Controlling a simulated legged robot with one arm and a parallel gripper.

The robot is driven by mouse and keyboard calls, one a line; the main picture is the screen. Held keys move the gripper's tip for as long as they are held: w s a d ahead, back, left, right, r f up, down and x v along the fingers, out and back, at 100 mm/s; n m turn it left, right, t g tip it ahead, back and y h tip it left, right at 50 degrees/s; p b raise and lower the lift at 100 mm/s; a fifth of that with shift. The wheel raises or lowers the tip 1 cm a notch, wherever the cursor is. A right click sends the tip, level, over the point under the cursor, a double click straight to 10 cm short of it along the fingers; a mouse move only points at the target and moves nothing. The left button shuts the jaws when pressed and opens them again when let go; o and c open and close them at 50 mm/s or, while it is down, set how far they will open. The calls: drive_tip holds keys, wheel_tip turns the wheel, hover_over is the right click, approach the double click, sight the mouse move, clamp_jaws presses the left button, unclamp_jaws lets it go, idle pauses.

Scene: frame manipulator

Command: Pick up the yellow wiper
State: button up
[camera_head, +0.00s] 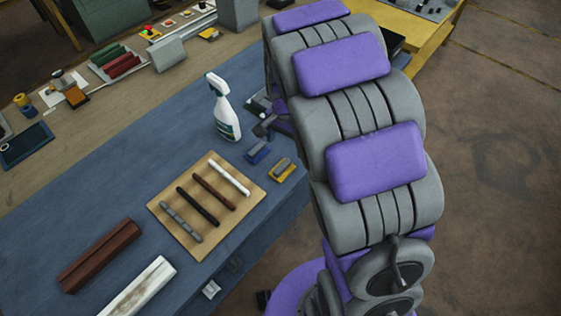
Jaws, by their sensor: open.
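The yellow wiper (282,172) lies on the blue mat near its right edge, a small yellow block with a grey top. A similar blue wiper (257,153) lies just up and left of it. My gripper (260,117) shows only in part at the left side of my grey and purple arm. It is open, above and slightly left of the yellow wiper in the picture, and apart from it. Much of the gripper is hidden behind my arm. Nothing shows between the visible fingers.
A white spray bottle (225,110) stands left of my gripper. A wooden board (170,214) with several bars lies left of the wipers. A brown block (98,256) and a white block (140,290) lie at the lower left. The blue mat (120,190) has free room.

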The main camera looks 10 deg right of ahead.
drive_tip(key=m, duration=0.1)
approach(282, 165)
drive_tip(key=f, duration=0.1)
drive_tip(key=f+b, duration=0.1)
drive_tip(key=f, duration=0.3)
drive_tip(key=shift+s+a+f, duration=0.15)
drive_tip(key=shift+a, duration=0.25)
drive_tip(key=shift+d+f+b, duration=0.2)
drive_tip(key=shift+f+b, duration=0.25)
drive_tip(key=shift+f, duration=0.8)
drive_tip(key=shift+d+f+b, duration=0.2)
drive_tip(key=shift+f+b, duration=0.25)
drive_tip(key=shift+f, duration=0.85)
drive_tip(key=shift+c, duration=0.3)
drive_tip(key=c, duration=1.2)
drive_tip(key=shift+r, duration=0.15)
